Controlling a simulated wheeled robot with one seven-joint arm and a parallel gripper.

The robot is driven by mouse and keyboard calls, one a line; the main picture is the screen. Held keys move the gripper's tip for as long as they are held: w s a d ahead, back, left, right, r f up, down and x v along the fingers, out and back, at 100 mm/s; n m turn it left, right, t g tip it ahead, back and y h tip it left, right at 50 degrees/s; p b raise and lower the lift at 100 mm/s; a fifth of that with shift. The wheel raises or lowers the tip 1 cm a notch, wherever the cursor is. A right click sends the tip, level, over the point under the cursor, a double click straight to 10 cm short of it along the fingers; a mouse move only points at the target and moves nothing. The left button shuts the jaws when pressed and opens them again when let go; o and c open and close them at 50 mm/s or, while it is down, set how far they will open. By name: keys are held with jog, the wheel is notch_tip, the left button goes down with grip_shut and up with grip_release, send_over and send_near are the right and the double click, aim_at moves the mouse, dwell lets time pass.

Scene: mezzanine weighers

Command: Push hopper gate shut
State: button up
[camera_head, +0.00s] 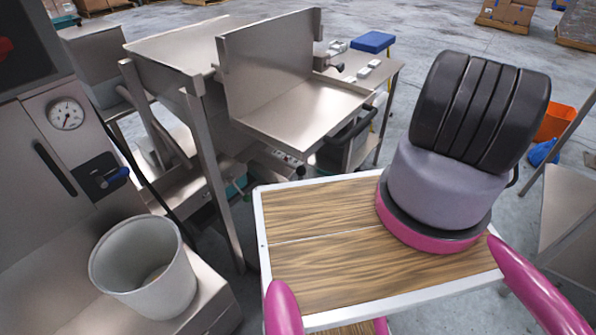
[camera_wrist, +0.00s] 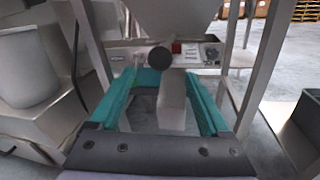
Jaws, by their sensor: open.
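The metal hopper (camera_head: 175,45) stands left of centre in the head view. Its grey funnel underside (camera_wrist: 178,15) shows at the top of the wrist view. Below it is a round dark knob (camera_wrist: 159,58) in front of a metal panel; I cannot tell for sure whether it belongs to the gate. A pale grey strip (camera_wrist: 172,98) lies beyond and between my fingers. My gripper (camera_wrist: 170,80) points at this area with its teal fingers apart and nothing held. The knob appears just past the fingertips; contact cannot be told. In the head view the gripper is mostly hidden under the hopper.
A metal tray (camera_head: 300,110) juts out beside the hopper. Metal frame legs (camera_head: 215,175) stand near my arm. A white bucket (camera_head: 145,265) is on a ledge at left, below a gauge (camera_head: 66,114). A small red control (camera_wrist: 176,47) sits right of the knob. Open floor lies behind.

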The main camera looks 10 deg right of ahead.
aim_at(301, 171)
jog(key=x, duration=0.8)
grip_shut()
